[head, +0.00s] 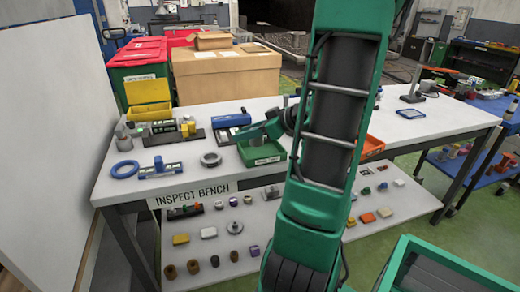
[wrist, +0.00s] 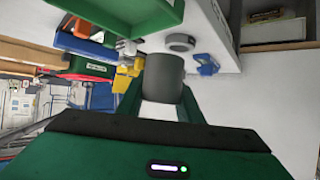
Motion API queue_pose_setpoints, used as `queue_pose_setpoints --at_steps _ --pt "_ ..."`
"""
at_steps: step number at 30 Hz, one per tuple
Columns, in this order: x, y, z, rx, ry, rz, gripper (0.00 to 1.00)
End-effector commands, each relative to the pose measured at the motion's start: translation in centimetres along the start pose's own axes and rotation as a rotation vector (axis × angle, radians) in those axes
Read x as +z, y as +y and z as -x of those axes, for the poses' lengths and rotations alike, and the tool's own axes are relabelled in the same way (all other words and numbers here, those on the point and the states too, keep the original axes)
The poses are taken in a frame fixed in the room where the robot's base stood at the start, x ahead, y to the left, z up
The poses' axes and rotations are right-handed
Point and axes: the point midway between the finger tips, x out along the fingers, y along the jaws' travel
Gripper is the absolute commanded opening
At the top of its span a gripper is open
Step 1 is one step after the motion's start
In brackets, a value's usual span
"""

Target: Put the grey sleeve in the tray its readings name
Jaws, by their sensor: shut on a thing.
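The grey sleeve (wrist: 163,72), a plain dark grey cylinder, is between the fingers of my gripper (wrist: 161,96) in the wrist view. My gripper is shut on it. In the head view my green gripper (head: 262,130) is over the inspect bench, just above and behind a green tray (head: 262,155); the sleeve cannot be made out there. The green tray also shows at the top of the wrist view (wrist: 130,12). An orange-red tray (head: 373,146) is partly hidden behind my arm. A blue tray (head: 230,119) stands farther back. Tray labels and instrument displays are too small to read.
On the bench (head: 215,185) are a grey ring (head: 210,159), a blue ring (head: 125,169), a blue-based gauge (head: 160,168), an instrument with green displays (head: 175,130) and a yellow bin (head: 148,92). The lower shelf holds several small parts. The bench's right part is mostly clear.

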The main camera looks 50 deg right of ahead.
Motion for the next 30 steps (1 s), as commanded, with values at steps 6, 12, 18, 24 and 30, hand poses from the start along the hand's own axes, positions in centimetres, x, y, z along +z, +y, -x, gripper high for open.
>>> queue_pose_setpoints --at_steps 6,12,18,24,30 --pt "2.5 3.6 -0.3 -0.001 0.001 -0.003 0.01" --pt "4.4 6.5 -0.5 0.000 0.001 -0.001 0.01" --pt "5.2 7.7 -0.6 0.000 0.001 0.000 0.01" --pt "7.3 7.8 -1.7 -0.001 0.002 -0.004 0.01" --pt "8.7 7.8 -2.4 0.000 0.001 0.000 0.01"
